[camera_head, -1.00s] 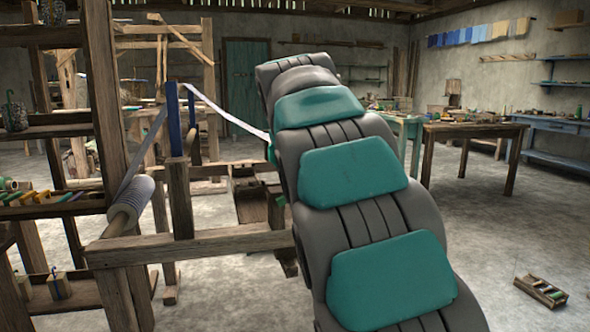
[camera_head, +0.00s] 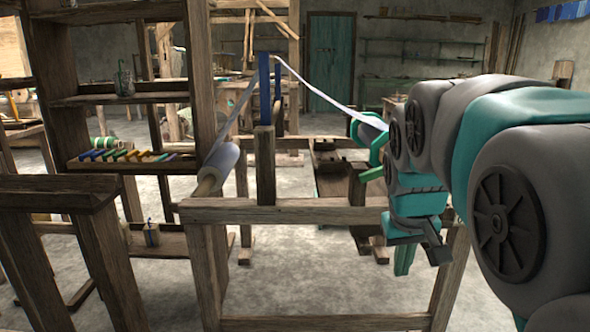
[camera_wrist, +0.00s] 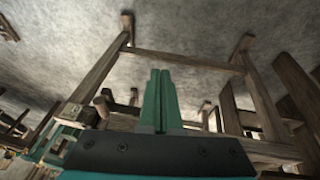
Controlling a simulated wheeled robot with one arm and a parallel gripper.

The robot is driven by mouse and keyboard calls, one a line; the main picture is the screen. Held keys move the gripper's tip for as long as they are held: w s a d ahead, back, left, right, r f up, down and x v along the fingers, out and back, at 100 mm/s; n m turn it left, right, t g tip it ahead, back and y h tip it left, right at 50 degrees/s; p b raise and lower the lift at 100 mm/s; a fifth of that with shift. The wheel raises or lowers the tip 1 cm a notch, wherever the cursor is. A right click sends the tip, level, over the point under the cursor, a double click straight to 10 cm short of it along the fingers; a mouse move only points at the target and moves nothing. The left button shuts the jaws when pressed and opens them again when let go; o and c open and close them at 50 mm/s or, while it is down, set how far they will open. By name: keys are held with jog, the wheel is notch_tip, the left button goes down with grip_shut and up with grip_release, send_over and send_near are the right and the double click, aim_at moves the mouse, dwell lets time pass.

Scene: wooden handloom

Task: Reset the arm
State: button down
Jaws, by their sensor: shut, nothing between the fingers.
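My arm (camera_head: 520,160) is grey and teal and reaches in from the right in the head view, folded so its end hangs down. My gripper (camera_head: 440,252) is at the lower end, in front of the right end of the loom frame's front beam. In the wrist view my gripper (camera_wrist: 160,75) shows two teal fingers pressed together with nothing between them. The wooden handloom (camera_head: 320,210) stands behind and left of it, with a white thread roll (camera_head: 220,160) at its left end. Whether the gripper touches the loom cannot be told.
A wooden shelf (camera_head: 120,98) stands at the left, with a row of colored pieces (camera_head: 125,156) on its lower board. A wooden stand (camera_head: 55,192) is at the front left. Grey floor (camera_head: 330,275) is open below the loom. A teal door (camera_head: 331,62) is at the back.

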jog(key=s+a+f+g, duration=0.2)
jog(key=s+f, duration=0.6)
jog(key=s, duration=0.4)
jog(key=s+a+f+g+y, duration=0.1)
jog(key=s+a+f+g, duration=0.1)
jog(key=s+f, duration=0.6)
jog(key=s+g, duration=0.1)
jog(key=s, duration=0.4)
jog(key=shift+s+f, duration=0.15)
jog(key=shift+f, duration=0.25)
